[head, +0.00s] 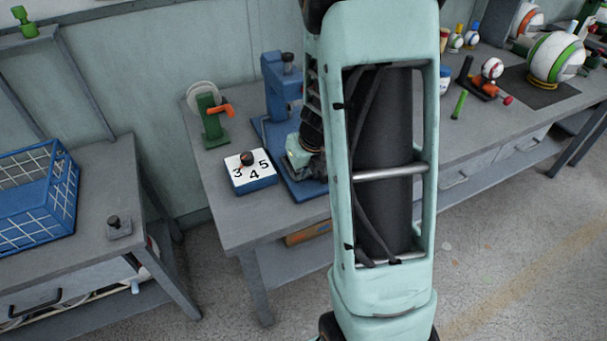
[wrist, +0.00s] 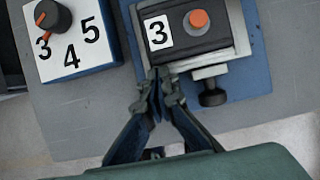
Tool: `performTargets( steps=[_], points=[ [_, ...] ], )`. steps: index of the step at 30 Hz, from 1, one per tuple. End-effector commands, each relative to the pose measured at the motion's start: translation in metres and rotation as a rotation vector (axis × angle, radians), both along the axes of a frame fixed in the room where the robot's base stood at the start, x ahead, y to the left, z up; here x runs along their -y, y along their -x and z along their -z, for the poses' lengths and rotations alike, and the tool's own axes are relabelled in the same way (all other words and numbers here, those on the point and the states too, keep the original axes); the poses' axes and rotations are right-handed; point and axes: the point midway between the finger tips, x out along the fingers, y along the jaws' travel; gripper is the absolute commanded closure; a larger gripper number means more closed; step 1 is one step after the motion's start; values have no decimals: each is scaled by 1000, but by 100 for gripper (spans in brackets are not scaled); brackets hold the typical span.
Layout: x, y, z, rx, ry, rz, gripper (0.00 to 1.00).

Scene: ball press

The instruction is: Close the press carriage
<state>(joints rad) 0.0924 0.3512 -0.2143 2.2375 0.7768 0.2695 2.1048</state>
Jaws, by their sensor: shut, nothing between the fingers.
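The blue press (head: 283,88) stands on the bench, partly hidden behind my arm in the head view. In the wrist view its blue base (wrist: 257,70) carries the carriage (wrist: 190,55), a dark block in a pale frame with a white "3" label and an orange button (wrist: 199,18). A dark knob (wrist: 212,92) sticks out of the carriage's near side. My gripper (wrist: 158,82) is shut and empty, its fingertips at the near edge of the carriage, left of the knob. I cannot tell whether they touch. In the head view my arm hides most of the carriage.
A blue dial box (head: 250,172) marked 3, 4, 5 stands left of the press; its pointer is near 3. A green stand with an orange handle (head: 210,120) is behind it. A blue crate (head: 35,200) sits on the left table. Balls and tools fill the bench's right side.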

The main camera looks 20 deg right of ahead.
Motion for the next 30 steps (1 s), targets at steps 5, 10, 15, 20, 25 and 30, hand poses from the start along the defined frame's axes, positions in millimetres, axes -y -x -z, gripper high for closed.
performTargets(
  steps=[5,10,15,20,25,30],
  points=[
    [-2,-30,-4,-3,1,-4,100],
    [-3,-57,-5,-1,1,-4,100],
    [-4,-82,-4,-2,0,-4,100],
    [-5,-96,-2,-2,-2,-3,100],
    [-6,-101,0,-1,-2,-4,100],
    [-6,-101,1,-1,-3,-4,100]
  ],
)
